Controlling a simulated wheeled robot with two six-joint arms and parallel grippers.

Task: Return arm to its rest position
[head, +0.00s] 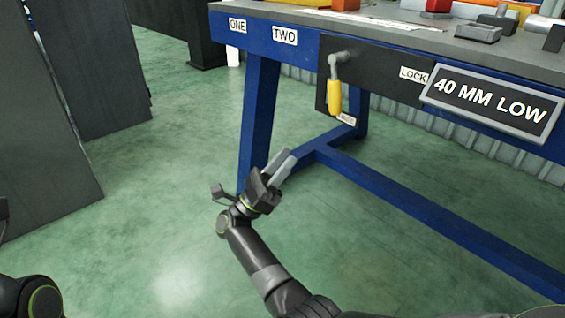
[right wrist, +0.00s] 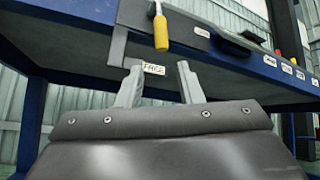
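My right gripper (head: 283,166) is in front of the blue bench, low and below its top, with its arm coming up from the bottom of the head view. Its two grey fingers are apart with nothing between them, as the right wrist view (right wrist: 158,84) also shows. A lever with a yellow handle (head: 334,95) hangs down from a dark panel on the bench front. It also shows in the right wrist view (right wrist: 160,32), above and beyond the fingers, not touching them. Only a dark part of my left arm shows at the bottom left; its gripper is out of view.
The bench (head: 257,120) has blue legs and a low crossbar (head: 420,205) near my right gripper. A sign (head: 490,103) reads "40 MM LOW"; a small label (right wrist: 153,68) reads "FREE". Dark panels (head: 90,60) stand at left. Green floor between is clear.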

